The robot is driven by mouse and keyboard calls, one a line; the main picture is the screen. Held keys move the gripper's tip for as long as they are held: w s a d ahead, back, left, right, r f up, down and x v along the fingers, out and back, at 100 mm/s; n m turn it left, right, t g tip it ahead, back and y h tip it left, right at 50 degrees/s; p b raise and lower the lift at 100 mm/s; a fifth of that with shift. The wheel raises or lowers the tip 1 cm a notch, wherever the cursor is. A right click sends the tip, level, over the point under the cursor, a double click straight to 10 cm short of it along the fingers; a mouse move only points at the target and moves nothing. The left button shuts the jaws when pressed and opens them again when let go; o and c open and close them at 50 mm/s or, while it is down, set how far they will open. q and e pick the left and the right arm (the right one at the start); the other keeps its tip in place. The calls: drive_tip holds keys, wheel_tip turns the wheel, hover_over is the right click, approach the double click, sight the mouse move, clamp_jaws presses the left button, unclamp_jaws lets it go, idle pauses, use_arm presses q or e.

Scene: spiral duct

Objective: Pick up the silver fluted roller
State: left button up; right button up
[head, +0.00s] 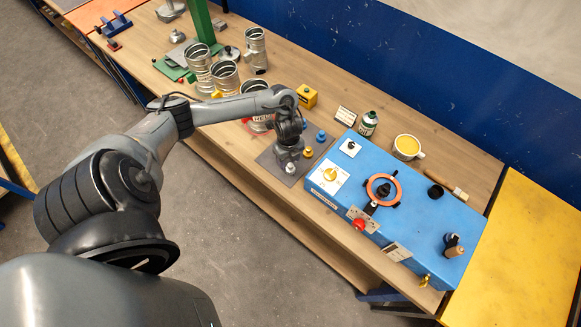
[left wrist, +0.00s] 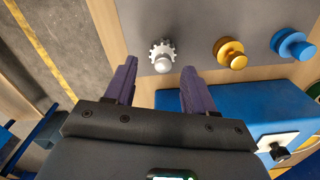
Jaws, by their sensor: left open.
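The silver fluted roller (left wrist: 162,57) sits on a grey mat (left wrist: 190,25) in the left wrist view, just ahead of the fingertips and between their lines. It also shows in the head view (head: 290,168), near the front edge of the mat. My left gripper (left wrist: 153,75) is open, with its two purple fingers apart and nothing between them. In the head view my left gripper (head: 289,155) hangs over the mat beside the roller, and its fingers are hard to make out there. My right gripper is in no view.
A yellow roller (left wrist: 230,53) and a blue roller (left wrist: 293,45) stand in a row beside the silver one. A blue box (head: 400,205) with fittings lies right of the mat. Several metal duct pieces (head: 225,78) stand at the back left of the wooden bench.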

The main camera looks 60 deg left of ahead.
sight(290, 164)
use_arm(q)
drive_tip(key=shift+w+f, duration=0.2)
drive_tip(key=shift+f, duration=2.4)
clamp_jaws()
